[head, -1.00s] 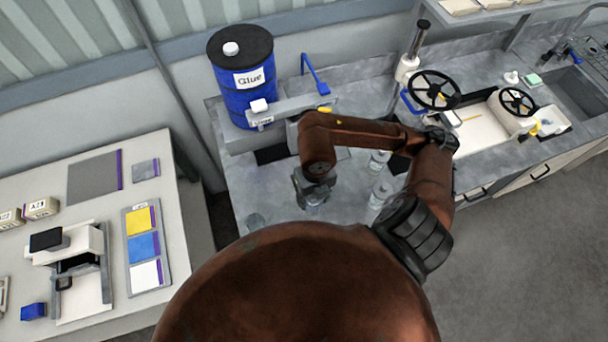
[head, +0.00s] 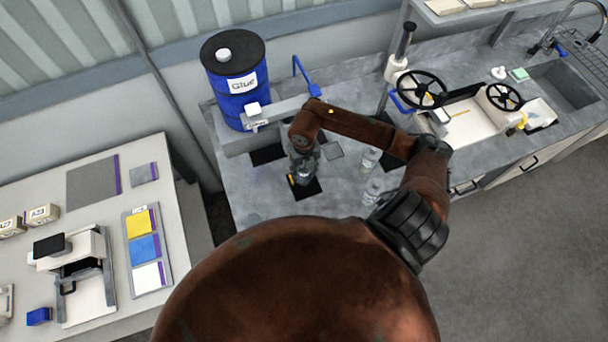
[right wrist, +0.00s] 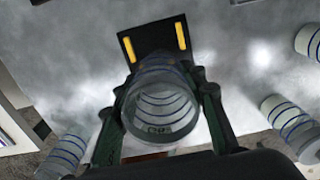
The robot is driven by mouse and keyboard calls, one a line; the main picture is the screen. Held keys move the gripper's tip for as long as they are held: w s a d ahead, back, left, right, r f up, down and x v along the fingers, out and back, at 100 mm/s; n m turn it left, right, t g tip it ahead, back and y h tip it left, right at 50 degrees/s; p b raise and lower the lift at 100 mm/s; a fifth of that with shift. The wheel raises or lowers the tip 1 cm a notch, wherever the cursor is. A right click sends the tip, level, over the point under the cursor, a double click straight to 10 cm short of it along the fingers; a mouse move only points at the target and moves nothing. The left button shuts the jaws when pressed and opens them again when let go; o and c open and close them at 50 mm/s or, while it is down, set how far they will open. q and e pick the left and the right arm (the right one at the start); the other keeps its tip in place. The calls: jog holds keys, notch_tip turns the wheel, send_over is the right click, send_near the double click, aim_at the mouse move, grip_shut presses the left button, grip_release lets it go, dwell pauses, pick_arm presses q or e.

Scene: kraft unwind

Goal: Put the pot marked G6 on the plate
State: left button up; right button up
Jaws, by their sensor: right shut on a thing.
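My right gripper (head: 303,172) is shut on a clear pot (right wrist: 160,105) with blue rings. Its two fingers (right wrist: 158,115) press on the pot's sides in the right wrist view. Dark lettering shows on the pot, but I cannot read it surely. A black plate with two yellow bars (right wrist: 153,40) lies just beyond the pot in that view. In the head view the gripper is over a black plate (head: 309,190) on the grey bench, with a yellow mark at its left. I cannot tell whether the pot touches the plate. My left gripper is not in view.
Clear pots stand on the bench right of the gripper (head: 371,158) (head: 373,190); ringed pots also show at the wrist view's edges (right wrist: 290,122). A blue glue drum (head: 236,85) stands behind.

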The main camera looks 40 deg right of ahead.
notch_tip(320, 180, down, 2)
jog(key=shift+f+p, duration=0.15)
jog(key=shift+p, duration=0.5)
jog(key=shift+f, duration=0.3)
jog(key=shift+f, duration=0.1)
jog(key=shift+f, duration=0.15)
jog(key=o, duration=1.2)
jog(key=shift+r, duration=0.2)
